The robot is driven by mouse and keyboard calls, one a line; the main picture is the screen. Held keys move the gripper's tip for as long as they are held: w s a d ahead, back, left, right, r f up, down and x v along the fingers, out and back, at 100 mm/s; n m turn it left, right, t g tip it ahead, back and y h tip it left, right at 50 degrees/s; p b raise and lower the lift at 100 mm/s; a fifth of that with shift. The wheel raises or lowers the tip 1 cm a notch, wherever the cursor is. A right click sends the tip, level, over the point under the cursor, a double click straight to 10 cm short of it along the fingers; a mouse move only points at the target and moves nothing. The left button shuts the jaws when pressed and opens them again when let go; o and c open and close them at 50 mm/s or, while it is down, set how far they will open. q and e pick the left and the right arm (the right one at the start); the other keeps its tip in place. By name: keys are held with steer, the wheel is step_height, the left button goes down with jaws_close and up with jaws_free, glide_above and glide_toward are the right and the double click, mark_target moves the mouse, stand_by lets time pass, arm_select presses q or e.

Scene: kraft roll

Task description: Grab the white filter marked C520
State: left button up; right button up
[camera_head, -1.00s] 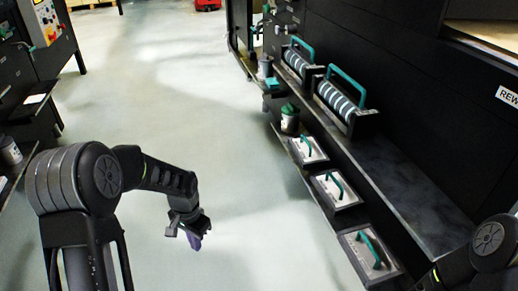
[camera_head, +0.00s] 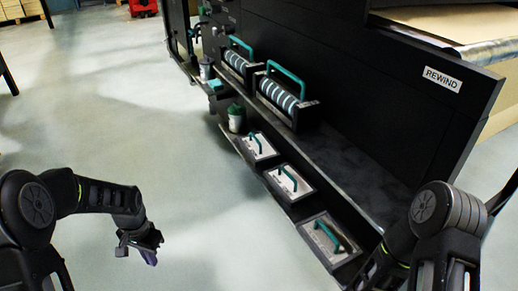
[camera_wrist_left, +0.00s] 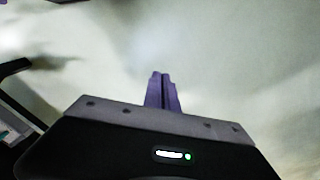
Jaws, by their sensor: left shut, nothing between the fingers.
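I see no filter on which I can read C520. A white canister with a green lid (camera_head: 236,120) stands on the lower ledge of the black machine in the head view; its marking is too small to read. My left gripper (camera_head: 151,257) hangs over open floor at the lower left, well apart from the ledge and the canister. Its purple fingers (camera_wrist_left: 161,91) are together and empty in the left wrist view. My right arm shows at the lower right, but its gripper is out of view.
A black machine with a REWIND sign (camera_head: 442,79) fills the right. Its shelf (camera_head: 345,165) bears two striped rollers with green handles (camera_head: 283,98). Several grey plates with green handles (camera_head: 325,240) line the ledge below. The pale floor (camera_head: 120,120) at left is clear.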

arm_select(q)
steer(key=o, duration=0.4)
steer(key=s+d+f+h, duration=0.1)
steer(key=s+d+f, duration=0.1)
steer(key=d+f, duration=0.3)
steer(key=shift+s+f+n, duration=0.15)
steer(key=shift+f+n, duration=0.15)
steer(key=s+d+f+n+h, duration=0.1)
steer(key=s+d+f+n, duration=0.1)
steer(key=s+d+f, duration=0.3)
steer(key=s+d+f+n+t+h, duration=0.1)
steer(key=s+d+f+n, duration=0.2)
steer(key=s+d, duration=0.7)
step_height(320, 180, down, 2)
steer(key=shift+s+d+f+h, duration=0.25)
steer(key=shift+s+d+h, duration=0.15)
steer(key=shift+d, duration=0.35)
